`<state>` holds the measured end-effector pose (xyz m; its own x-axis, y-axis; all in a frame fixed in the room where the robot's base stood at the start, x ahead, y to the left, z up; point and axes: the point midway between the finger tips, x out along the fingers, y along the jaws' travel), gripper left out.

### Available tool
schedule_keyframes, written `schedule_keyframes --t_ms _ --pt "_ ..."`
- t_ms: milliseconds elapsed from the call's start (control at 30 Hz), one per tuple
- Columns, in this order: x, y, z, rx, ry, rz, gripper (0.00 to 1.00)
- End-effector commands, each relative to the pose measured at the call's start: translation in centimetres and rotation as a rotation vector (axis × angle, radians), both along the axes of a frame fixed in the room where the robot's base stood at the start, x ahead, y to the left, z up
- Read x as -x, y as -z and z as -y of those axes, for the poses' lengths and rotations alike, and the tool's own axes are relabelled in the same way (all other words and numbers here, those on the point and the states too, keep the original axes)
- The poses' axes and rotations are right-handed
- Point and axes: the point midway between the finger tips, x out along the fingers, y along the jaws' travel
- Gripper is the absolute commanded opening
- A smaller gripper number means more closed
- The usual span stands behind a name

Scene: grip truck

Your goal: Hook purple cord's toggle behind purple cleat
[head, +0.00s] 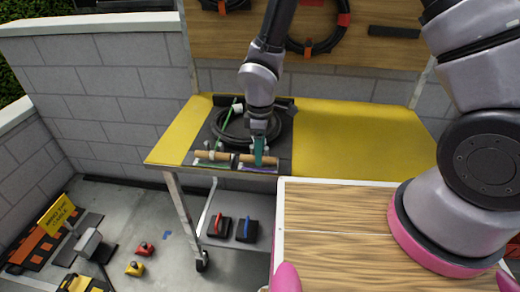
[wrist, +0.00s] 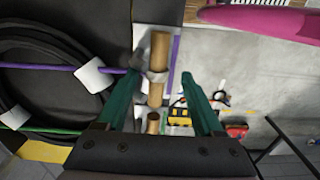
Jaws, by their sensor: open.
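My gripper (wrist: 161,77) is open, its teal fingers on either side of a wooden toggle (wrist: 158,52) with a pale band around it. The fingers look apart from the wood. The purple cord (wrist: 45,67) runs through a white block (wrist: 93,75) towards this toggle; the left finger partly hides where they meet. A purple strip (wrist: 176,60) lies just right of the toggle; I cannot tell whether it belongs to the cleat. In the head view, my gripper (head: 262,152) is over the mat's front edge, with the purple strip (head: 258,169) below it.
A black cable coil (head: 235,125) lies on the dark mat. Another wooden toggle (head: 213,155) and a green strip (head: 212,164) lie left of my gripper. The green cord (wrist: 50,131) is near the coil. The yellow tabletop (head: 360,140) is clear to the right.

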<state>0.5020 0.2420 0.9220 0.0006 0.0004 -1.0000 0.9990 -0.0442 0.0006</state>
Motion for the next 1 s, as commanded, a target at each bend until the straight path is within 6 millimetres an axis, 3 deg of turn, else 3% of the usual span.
schedule_keyframes --t_ms 167,600,767,1000 --pt "-0.1 -1.4 0.0 -0.002 0.003 0.001 0.69" --pt "-0.1 -9.5 0.0 -0.003 0.002 0.003 0.69" --pt "-0.1 -10.7 0.0 -0.002 0.001 0.002 0.69" --pt "0.0 -10.8 0.0 -0.001 0.001 0.001 0.69"
